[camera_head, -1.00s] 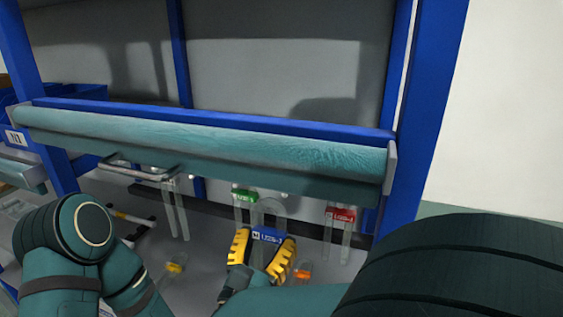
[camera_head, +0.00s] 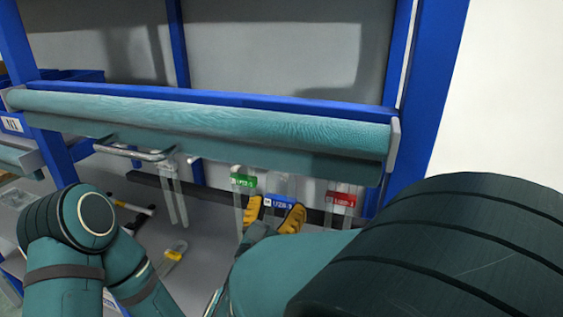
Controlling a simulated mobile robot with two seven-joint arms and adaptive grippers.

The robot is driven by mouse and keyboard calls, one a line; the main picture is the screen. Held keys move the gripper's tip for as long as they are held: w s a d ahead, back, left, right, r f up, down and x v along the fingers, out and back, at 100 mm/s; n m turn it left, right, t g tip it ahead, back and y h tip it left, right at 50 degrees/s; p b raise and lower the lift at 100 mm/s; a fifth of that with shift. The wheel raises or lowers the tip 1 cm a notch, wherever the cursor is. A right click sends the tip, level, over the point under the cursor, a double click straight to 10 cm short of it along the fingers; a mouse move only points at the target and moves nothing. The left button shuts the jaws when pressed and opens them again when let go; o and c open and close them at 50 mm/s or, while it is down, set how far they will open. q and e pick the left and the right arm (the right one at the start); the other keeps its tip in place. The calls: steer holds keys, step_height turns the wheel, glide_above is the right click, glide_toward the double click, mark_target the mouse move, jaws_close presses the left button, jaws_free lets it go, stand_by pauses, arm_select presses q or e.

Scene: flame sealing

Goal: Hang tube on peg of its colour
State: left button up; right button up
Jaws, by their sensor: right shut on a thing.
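My right gripper (camera_head: 276,211), with yellow fingers, is shut on a clear tube with a blue label (camera_head: 280,201). It holds the tube upright just below the rail, between two hanging tubes. The tube with a green label (camera_head: 243,181) hangs to its left, and the tube with a red label (camera_head: 340,198) hangs to its right. I cannot tell whether the blue-labelled tube touches a peg; its top is close under the rail. A tube with a yellow label (camera_head: 173,254) is lower left on the grey surface.
A teal rail (camera_head: 200,118) crosses in front of a blue frame (camera_head: 415,110) and overhangs the pegs. A metal bar handle (camera_head: 130,152) sticks out at the left, with a clear tube (camera_head: 174,195) hanging beside it. My right arm covers the lower right.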

steer(key=shift+w+d+f+b, duration=0.1)
steer(key=shift+w+d+b, duration=0.2)
steer(key=shift+w, duration=0.7)
steer(key=shift+w+d+f+b, duration=0.15)
steer(key=shift+w+d, duration=0.2)
steer(key=shift+w, duration=0.65)
steer(key=shift+w+d+f, duration=0.1)
steer(key=shift+w+f, duration=0.1)
steer(key=shift+w, duration=0.2)
steer(key=shift+w+d, duration=0.1)
steer(key=shift+w, duration=0.15)
steer(key=o, duration=1.4)
steer(key=shift+c, duration=0.2)
steer(key=shift+s, duration=0.1)
steer(key=v, duration=0.8)
steer(key=shift+s+r, duration=0.15)
steer(key=shift+s, duration=0.25)
stand_by(0.9)
